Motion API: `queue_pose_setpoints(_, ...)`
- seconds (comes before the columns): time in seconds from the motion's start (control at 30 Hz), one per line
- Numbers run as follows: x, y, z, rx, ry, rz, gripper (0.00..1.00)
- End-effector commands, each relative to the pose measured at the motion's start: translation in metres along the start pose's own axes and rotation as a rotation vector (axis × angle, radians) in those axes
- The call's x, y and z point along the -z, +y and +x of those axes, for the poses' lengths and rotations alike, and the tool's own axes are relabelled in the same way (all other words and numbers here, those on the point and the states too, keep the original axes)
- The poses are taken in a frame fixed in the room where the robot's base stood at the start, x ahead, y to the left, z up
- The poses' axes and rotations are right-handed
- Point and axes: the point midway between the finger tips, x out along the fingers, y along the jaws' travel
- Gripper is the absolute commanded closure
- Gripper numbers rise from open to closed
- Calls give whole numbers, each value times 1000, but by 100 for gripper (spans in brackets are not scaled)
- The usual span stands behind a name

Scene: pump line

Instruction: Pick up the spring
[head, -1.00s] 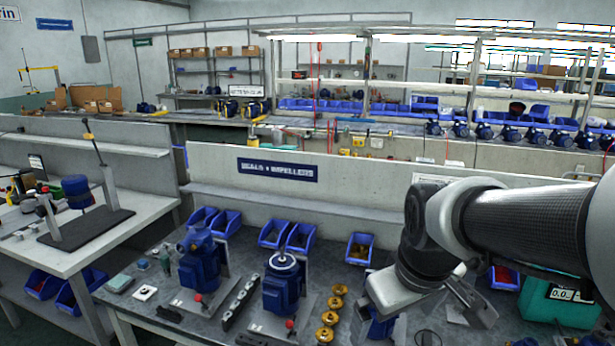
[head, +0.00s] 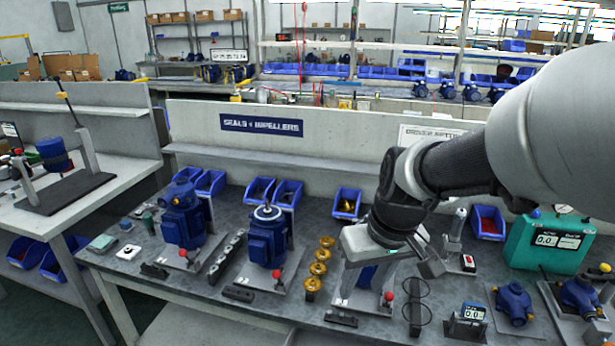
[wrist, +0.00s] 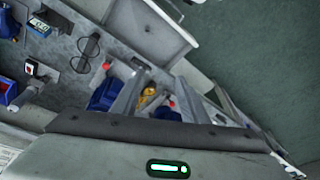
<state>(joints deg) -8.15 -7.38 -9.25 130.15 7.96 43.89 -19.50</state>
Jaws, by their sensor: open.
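I cannot make out a spring in either view; it may be hidden or too small to tell. My gripper (head: 428,258) hangs above the right-middle part of the bench (head: 230,325) in the head view. In the wrist view my gripper (wrist: 160,85) shows two grey fingers spread apart, with nothing held between them. Brass impellers (wrist: 148,96) lie some way below, seen between the fingers. A blue pump (wrist: 104,95) shows beside the left finger.
Brass impellers (head: 318,268) stand in a row between blue pumps (head: 267,238). Blue bins (head: 347,203) line the bench's back edge. A teal case (head: 548,243) and blue housings (head: 513,303) occupy the right.

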Motion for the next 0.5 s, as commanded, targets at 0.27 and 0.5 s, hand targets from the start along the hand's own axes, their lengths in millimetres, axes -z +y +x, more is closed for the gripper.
queue_pose_setpoints(0.27,5,25,192,2,-174,-142,60)
queue_pose_setpoints(0.5,-3,42,276,-22,-254,-228,60)
